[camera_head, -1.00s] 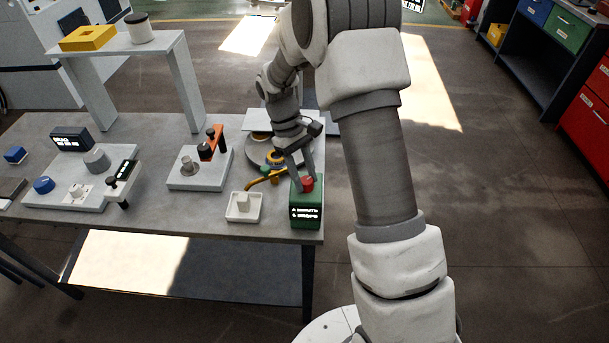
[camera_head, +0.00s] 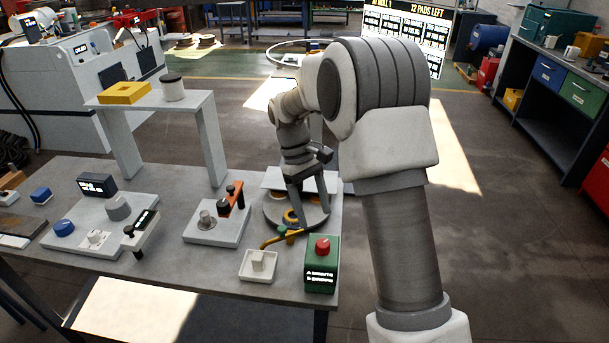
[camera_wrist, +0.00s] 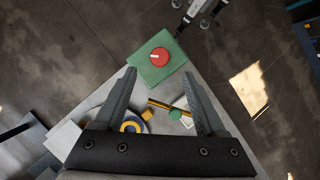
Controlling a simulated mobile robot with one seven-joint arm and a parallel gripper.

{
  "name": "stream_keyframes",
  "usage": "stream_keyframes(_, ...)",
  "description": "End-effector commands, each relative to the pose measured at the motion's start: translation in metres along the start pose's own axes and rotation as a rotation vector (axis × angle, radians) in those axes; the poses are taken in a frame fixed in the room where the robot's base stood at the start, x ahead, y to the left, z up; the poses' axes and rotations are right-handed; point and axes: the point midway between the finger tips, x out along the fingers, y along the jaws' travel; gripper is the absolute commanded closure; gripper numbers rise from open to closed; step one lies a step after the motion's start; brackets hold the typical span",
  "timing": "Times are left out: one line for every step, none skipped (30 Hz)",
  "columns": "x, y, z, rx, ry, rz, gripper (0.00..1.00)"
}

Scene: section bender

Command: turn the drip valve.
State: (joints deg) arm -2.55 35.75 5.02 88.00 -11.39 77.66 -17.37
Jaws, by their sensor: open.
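A brass pipe (camera_head: 272,241) with a small green knob (camera_head: 283,229) stands at the table's front right; I take this for the drip valve. In the wrist view the green knob (camera_wrist: 175,115) sits on the pipe (camera_wrist: 165,106), between my fingers in the picture. A green box (camera_head: 321,276) with a red knob (camera_head: 322,246) and a lit text panel stands right of it. The red knob (camera_wrist: 160,56) lies beyond my fingertips in the wrist view. My gripper (camera_head: 310,207) is open and empty, behind the green box and apart from the red knob.
A white tray (camera_head: 245,272) with a pale block stands left of the green box. A round grey base (camera_head: 275,214) with a yellow ring is behind the pipe. A panel with an orange lever (camera_head: 236,205) and a white raised shelf (camera_head: 205,110) stand further left.

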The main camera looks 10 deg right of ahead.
Motion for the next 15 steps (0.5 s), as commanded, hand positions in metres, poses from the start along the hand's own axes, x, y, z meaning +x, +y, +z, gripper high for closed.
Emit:
stream_keyframes(-0.014,0.000,-0.001,0.000,0.006,0.002,0.27)
stream_keyframes(-0.021,0.000,-0.001,0.000,0.004,0.002,0.27)
stream_keyframes(-0.031,0.000,-0.001,0.000,0.005,0.002,0.27)
stream_keyframes(-0.039,0.000,-0.001,0.001,0.005,0.002,0.27)
stream_keyframes(-0.045,0.000,0.000,0.000,0.004,0.002,0.27)
stream_keyframes(-0.053,0.001,0.000,0.000,0.003,0.002,0.27)
stream_keyframes(-0.059,0.001,-0.001,0.000,0.004,0.002,0.27)
stream_keyframes(-0.064,0.000,0.000,0.000,0.003,0.001,0.27)
stream_keyframes(-0.070,0.000,0.000,0.000,0.003,0.002,0.27)
stream_keyframes(-0.074,0.000,0.000,-0.001,0.002,0.001,0.27)
stream_keyframes(-0.078,0.000,-0.001,-0.001,0.003,0.001,0.27)
stream_keyframes(-0.082,0.000,0.000,-0.001,0.001,0.001,0.27)
stream_keyframes(-0.085,0.000,0.000,-0.001,0.001,0.001,0.27)
stream_keyframes(-0.087,0.000,0.000,-0.001,0.002,0.001,0.27)
stream_keyframes(-0.090,0.000,0.000,-0.001,0.001,0.001,0.27)
